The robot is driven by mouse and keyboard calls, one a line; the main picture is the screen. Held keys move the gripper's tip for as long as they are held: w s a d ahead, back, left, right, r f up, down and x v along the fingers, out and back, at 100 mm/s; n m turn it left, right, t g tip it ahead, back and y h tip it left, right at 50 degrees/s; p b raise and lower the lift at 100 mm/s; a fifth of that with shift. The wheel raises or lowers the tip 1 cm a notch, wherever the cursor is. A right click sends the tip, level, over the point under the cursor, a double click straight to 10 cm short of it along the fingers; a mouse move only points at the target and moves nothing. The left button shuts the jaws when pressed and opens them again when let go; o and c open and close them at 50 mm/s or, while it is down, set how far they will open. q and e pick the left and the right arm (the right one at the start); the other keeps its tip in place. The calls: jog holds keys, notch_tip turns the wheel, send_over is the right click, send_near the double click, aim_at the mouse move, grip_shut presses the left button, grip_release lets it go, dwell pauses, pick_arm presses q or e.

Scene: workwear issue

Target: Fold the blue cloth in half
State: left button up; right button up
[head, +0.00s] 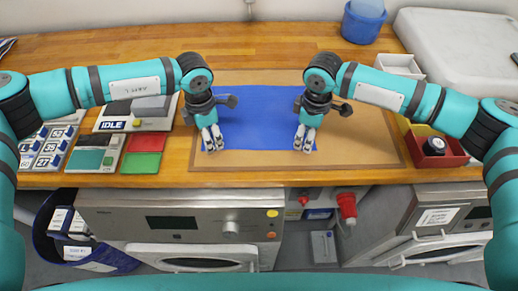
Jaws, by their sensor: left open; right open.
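The blue cloth (256,118) lies flat and spread out on a brown mat (365,150) on the wooden counter. My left gripper (212,145) points down at the cloth's near left corner, open. My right gripper (304,143) points down at the cloth's near right corner, open. Each gripper covers part of the cloth's side edge. I cannot tell whether the fingertips touch the cloth.
Left of the mat are red and green pads (143,150), a device marked IDLE (135,115) and numbered tags (45,147). Right are a red bin (437,148) and a white tray (398,66). A blue bucket (362,23) stands behind. The counter's back middle is clear.

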pick_arm(q)
jog(key=shift+f, duration=0.15)
pick_arm(e)
jog(key=shift+f, duration=0.2)
pick_arm(q)
jog(key=c, duration=0.5)
pick_arm(e)
jog(key=c, duration=0.5)
pick_arm(q)
jog(key=shift+s, duration=0.1)
grip_shut()
pick_arm(e)
jog(key=shift+s, duration=0.1)
grip_shut()
pick_arm(q)
jog(key=shift+f, duration=0.1)
pick_arm(e)
jog(key=shift+f, duration=0.1)
